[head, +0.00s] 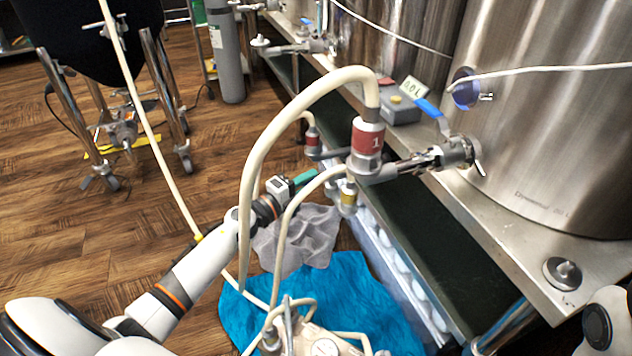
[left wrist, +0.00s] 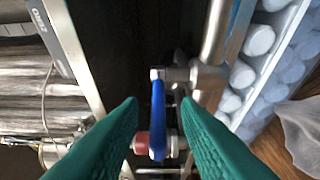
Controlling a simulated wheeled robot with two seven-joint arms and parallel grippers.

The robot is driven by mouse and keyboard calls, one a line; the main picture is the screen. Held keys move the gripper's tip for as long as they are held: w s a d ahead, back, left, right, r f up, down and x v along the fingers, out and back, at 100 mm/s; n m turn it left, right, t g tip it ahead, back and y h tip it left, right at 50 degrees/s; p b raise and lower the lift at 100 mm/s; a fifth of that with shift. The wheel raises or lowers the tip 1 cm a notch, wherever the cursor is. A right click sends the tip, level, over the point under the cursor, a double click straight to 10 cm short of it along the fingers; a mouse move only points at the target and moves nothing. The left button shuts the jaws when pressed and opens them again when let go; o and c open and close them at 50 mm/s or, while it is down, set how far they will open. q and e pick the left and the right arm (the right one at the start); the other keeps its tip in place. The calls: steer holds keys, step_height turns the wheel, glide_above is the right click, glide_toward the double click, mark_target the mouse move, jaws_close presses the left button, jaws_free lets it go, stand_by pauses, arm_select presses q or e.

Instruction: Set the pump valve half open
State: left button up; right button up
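A blue valve lever (left wrist: 158,112) shows in the left wrist view on a metal pipe fitting. It runs up and down the picture, between my two green fingertips. My left gripper (left wrist: 159,104) is open around it, with a gap showing on each side. In the head view my left gripper (head: 304,178) is low beside the bench edge, behind the pale hoses, and the lever at it is hidden. Another blue lever (head: 431,108) sits tilted on the steel vessel's outlet valve. My right gripper is out of view.
Pale hoses (head: 262,150) loop close in front of my left arm. The bench edge (head: 590,290) and steel vessel (head: 560,130) are at the right. A blue cloth (head: 350,300) and clear plastic bag (head: 300,235) lie below.

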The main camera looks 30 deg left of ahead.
arm_select(q)
steer(key=shift+x, duration=1.4)
steer(key=shift+c, duration=0.5)
jaws_close()
